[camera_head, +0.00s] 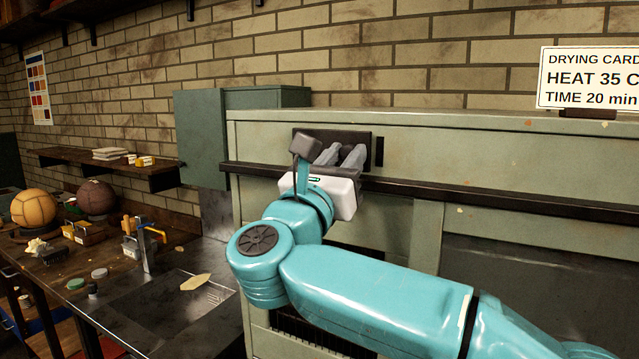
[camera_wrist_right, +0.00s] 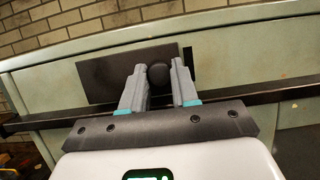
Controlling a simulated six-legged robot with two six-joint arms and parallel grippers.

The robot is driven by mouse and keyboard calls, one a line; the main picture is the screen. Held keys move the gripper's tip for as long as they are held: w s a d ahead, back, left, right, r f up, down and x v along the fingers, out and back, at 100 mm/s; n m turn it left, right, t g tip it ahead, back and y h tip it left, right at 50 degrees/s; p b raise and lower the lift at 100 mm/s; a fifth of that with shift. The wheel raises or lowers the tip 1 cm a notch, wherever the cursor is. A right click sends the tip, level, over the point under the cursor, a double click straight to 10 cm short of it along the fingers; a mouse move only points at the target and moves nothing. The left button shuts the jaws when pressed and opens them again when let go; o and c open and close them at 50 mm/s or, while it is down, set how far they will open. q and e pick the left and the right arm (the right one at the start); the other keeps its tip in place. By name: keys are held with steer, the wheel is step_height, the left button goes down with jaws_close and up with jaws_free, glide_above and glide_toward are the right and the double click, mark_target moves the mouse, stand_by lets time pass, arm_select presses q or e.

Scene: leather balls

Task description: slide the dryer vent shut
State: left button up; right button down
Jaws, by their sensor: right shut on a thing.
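The dryer vent's dark sliding plate (camera_head: 362,136) is on the upper front of the pale green dryer (camera_head: 460,150). It also shows in the right wrist view (camera_wrist_right: 105,80). A narrow black strip (camera_head: 380,152), perhaps the vent opening, shows just right of the plate. My right gripper (camera_head: 341,158) reaches the plate from the front. In the right wrist view its fingers (camera_wrist_right: 159,78) are shut around a round black knob (camera_wrist_right: 157,72) on the plate. In the head view the fingers hide the knob. My left gripper is not in view.
A dark rail (camera_head: 500,197) runs across the dryer front below the vent. A drying card sign (camera_head: 590,78) stands on top at right. At left, a workbench holds an orange-tan ball (camera_head: 34,208), a brown ball (camera_head: 96,198) and tools. A green cabinet (camera_head: 200,140) stands behind.

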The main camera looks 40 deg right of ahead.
steer(key=s+b, duration=0.1)
steer(key=s+d+b, duration=0.1)
steer(key=s+b, duration=0.1)
steer(key=shift+s+d+f, duration=0.25)
steer(key=shift+s, duration=0.05)
steer(key=shift+s+d+r, duration=0.1)
steer(key=shift+s+d, duration=0.05)
steer(key=shift+s, duration=0.2)
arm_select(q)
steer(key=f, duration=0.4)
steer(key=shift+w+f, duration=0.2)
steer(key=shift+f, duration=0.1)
arm_select(e)
steer(key=shift+w+r, duration=0.1)
steer(key=shift+w, duration=0.05)
steer(key=c, duration=0.9)
jaws_free()
steer(key=shift+o, duration=0.2)
steer(key=shift+s+d, duration=0.15)
steer(key=shift+s, duration=0.15)
arm_select(q)
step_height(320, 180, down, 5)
steer(key=b, duration=0.5)
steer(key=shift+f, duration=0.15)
arm_select(e)
steer(key=v, duration=1.6)
